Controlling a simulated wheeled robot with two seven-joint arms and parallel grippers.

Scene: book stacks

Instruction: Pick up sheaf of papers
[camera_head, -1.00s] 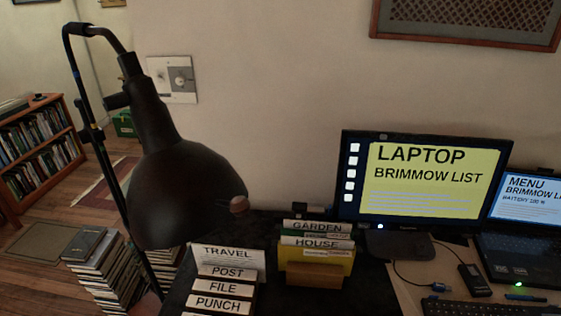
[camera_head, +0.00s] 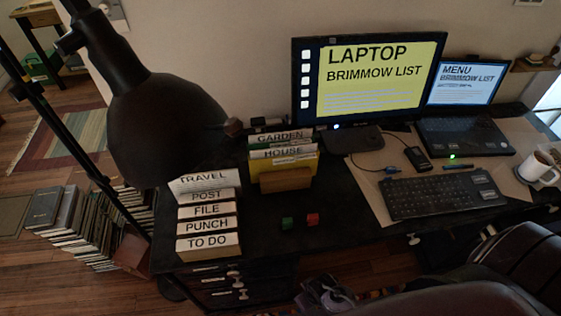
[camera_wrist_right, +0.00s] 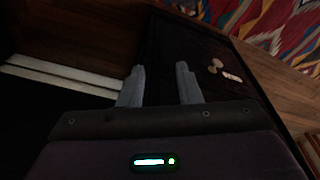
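I cannot single out one sheaf of papers for certain. In the head view, papers labelled HOUSE (camera_head: 283,153) and GARDEN (camera_head: 284,136) stand upright in a small wooden holder (camera_head: 285,179) on the dark desk. To their left is a stepped stack with white labels, from TRAVEL (camera_head: 203,181) at the back to TO DO (camera_head: 207,242) at the front. My right gripper (camera_wrist_right: 160,67) shows only in the right wrist view. Its two grey fingers are apart, with nothing visible between them. My left gripper is in neither view.
A black lamp (camera_head: 165,130) overhangs the desk's left side. A monitor (camera_head: 368,75), laptop (camera_head: 465,135), keyboard (camera_head: 440,197) and mug (camera_head: 541,168) occupy the right. Green and red cubes (camera_head: 312,219) lie near the front edge. A chair (camera_head: 520,260) stands at front right.

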